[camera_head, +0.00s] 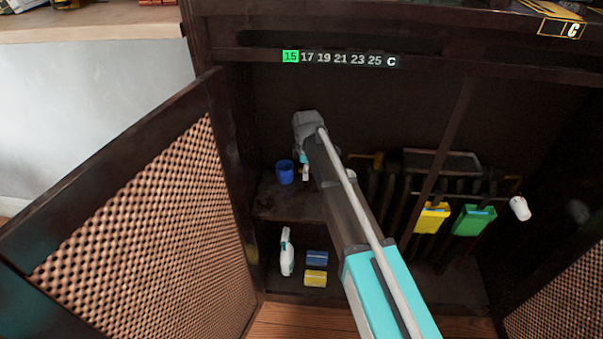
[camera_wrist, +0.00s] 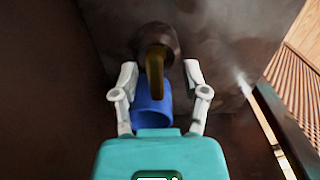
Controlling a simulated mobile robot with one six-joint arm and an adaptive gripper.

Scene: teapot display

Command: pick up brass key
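My gripper (camera_wrist: 160,75) is open, its two pale fingers spread apart. A brass-coloured curved piece (camera_wrist: 155,75) with a dark brown round end shows between the fingers in the wrist view. I cannot tell whether it is the brass key, or whether the fingers touch it. A blue cup (camera_wrist: 150,108) shows behind it. In the head view my gripper (camera_head: 305,174) is small, low beside the same blue cup (camera_head: 285,172) on the cabinet's upper shelf. No key can be made out in the head view, where my arm hides part of the shelf.
The open cabinet door (camera_head: 150,230) stands at the left. Below the shelf (camera_head: 285,207) are a white spray bottle (camera_head: 287,255), a blue box (camera_head: 317,257) and a yellow box (camera_head: 315,278). Pipes with a yellow holder (camera_head: 432,218) and a green holder (camera_head: 473,220) are at the right.

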